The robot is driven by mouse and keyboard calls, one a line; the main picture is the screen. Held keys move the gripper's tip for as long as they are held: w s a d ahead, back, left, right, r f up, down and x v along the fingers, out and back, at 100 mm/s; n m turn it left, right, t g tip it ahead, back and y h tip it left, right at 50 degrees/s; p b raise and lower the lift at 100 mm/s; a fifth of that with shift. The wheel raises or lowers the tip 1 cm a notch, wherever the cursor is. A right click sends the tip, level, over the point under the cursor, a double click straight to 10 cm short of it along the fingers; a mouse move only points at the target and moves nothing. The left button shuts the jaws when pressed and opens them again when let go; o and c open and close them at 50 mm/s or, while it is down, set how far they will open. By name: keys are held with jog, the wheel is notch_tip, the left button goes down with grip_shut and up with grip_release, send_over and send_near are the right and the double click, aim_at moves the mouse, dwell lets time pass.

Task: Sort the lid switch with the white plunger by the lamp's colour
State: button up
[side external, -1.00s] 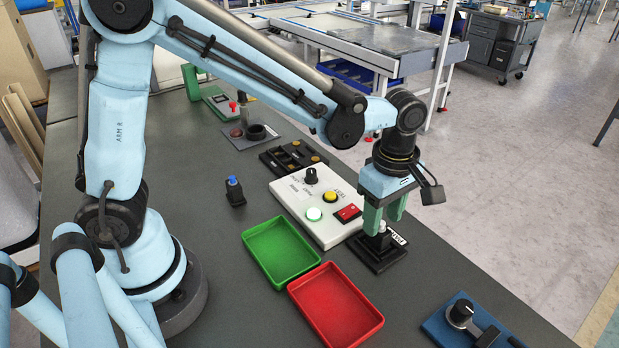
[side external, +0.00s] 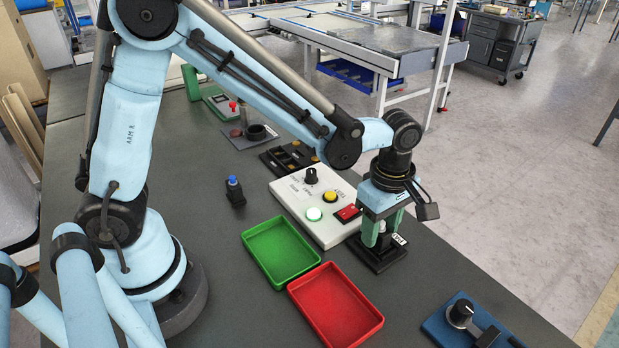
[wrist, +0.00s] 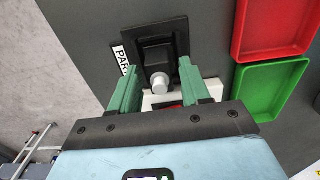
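The lid switch with the white plunger (wrist: 158,84) stands in a black holder (side external: 371,262) beside a white PART label. My gripper (side external: 382,224) is low over it with its green fingers apart. In the wrist view one finger is on each side of the switch, and a gap seems to show on both sides. The fingers partly hide the switch in the side view. The round lamp (side external: 314,214) on the white panel glows pale green. A green tray (side external: 281,252) and a red tray (side external: 335,303) lie left of the holder, both empty.
The white panel (side external: 290,207) also carries a black knob, a yellow button and a red switch, close to my gripper. A blue-plunger switch (side external: 235,192) stands to the left. A blue fixture (side external: 470,325) lies front right. Bare bench separates it from the holder.

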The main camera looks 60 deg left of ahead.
grip_shut()
jog(key=shift+r, duration=3.25)
jog(key=shift+s+a+r, duration=0.15)
jog(key=shift+s+a, duration=0.1)
jog(key=s+a, duration=0.5)
jog(key=s, duration=0.3)
jog(key=s+a, duration=0.4)
jog(key=s, duration=0.3)
jog(key=shift+f, duration=2.7)
